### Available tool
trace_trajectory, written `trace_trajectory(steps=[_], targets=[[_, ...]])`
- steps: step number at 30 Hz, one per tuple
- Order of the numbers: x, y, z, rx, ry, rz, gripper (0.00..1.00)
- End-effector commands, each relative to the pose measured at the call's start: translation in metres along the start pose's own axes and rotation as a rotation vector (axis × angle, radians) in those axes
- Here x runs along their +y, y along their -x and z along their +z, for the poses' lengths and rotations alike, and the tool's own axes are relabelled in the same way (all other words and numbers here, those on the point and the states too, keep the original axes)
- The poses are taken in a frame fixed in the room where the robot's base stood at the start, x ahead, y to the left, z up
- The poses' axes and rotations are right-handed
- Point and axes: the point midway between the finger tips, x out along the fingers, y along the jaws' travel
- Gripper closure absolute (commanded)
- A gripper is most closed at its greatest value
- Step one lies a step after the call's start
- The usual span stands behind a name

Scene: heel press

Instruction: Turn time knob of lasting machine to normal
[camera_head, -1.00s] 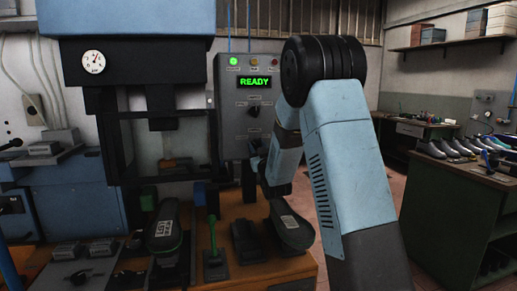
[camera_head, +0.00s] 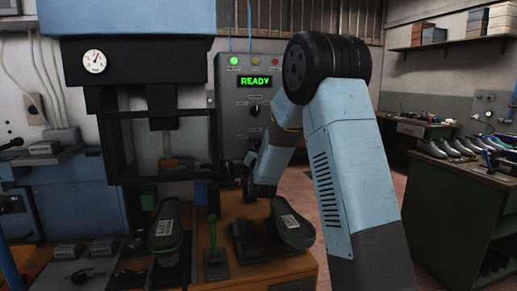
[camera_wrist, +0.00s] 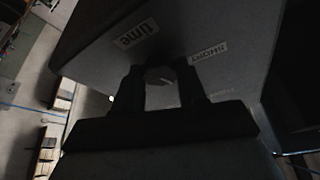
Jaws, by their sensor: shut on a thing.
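The lasting machine's grey control panel (camera_head: 230,140) has a green READY display (camera_head: 254,81). In the wrist view, the panel face (camera_wrist: 240,65) appears upside down, with a "time" label (camera_wrist: 135,36) and a "SHORT" label (camera_wrist: 207,53). A third label nearby is too dark to read. My gripper (camera_wrist: 162,85) is at the panel with its two dark fingers closed on the time knob (camera_wrist: 162,77). In the head view, my gripper (camera_head: 248,175) is by the panel's lower part, and the time knob cannot be made out there.
Another dark knob (camera_head: 254,110) is higher on the panel. Below are dark shoe forms (camera_head: 292,225) and a green-handled lever (camera_head: 213,238) on the orange bench. The press (camera_head: 130,60) stands left. A green cabinet (camera_head: 450,215) with shoes is at right.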

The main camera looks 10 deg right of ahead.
Motion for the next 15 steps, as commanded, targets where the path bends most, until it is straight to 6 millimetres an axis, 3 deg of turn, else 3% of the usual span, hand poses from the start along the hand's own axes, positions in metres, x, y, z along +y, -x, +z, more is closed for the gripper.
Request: trace_trajectory(steps=[15], targets=[[0.0001,0.0,-0.0002,0.0,-0.245,0.105,0.9]])
